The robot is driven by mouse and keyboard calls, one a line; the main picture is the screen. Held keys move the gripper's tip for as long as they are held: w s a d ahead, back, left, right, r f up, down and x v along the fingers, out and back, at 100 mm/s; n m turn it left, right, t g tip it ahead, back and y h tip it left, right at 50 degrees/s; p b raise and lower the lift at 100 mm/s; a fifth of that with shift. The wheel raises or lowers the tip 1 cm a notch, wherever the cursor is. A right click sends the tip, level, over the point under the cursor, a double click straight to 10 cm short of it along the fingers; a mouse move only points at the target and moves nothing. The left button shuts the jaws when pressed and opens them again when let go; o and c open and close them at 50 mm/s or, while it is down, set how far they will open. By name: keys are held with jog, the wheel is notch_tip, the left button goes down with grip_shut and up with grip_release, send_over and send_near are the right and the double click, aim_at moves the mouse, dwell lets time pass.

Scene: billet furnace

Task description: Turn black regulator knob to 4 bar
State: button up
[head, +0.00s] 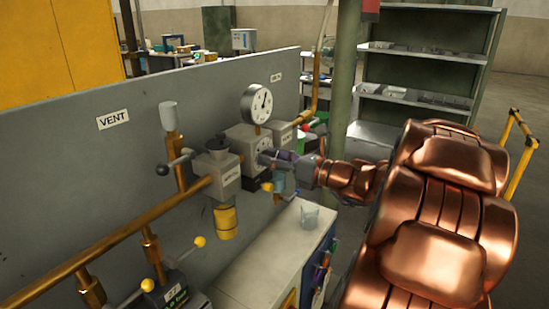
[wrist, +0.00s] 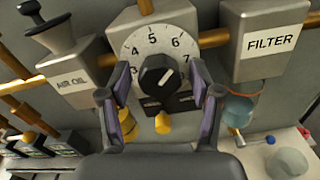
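The black regulator knob (wrist: 158,75) sits at the centre of a white dial plate (wrist: 133,47) with the numbers 4, 5, 6 and 7 readable in the wrist view. My gripper (wrist: 159,84) is open, one purple-padded finger on each side of the knob, with gaps visible. In the head view my gripper (head: 273,158) is in front of the regulator block (head: 241,134). The round pressure gauge (head: 257,103) stands on top of the block; its figures are too small to read.
The air oil unit (wrist: 68,73) is left of the regulator and the filter block (wrist: 268,43) right. Yellow fittings (wrist: 163,123) hang below the knob. A clear cup (head: 310,215) stands on the white-topped cabinet (head: 265,262). A green post (head: 345,75) rises behind my arm.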

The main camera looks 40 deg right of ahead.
jog(key=c, duration=1)
jog(key=shift+f+n+b, duration=0.1)
jog(key=shift+n+b, duration=0.3)
jog(key=shift+b, duration=0.2)
jog(key=n+b, duration=0.2)
jog(key=b, duration=0.1)
jog(key=shift+f+n, duration=0.1)
jog(key=shift+n, duration=0.2)
jog(key=n+b, duration=1.2)
jog(key=shift+n+b, duration=1.1)
jog(key=shift+r, duration=0.2)
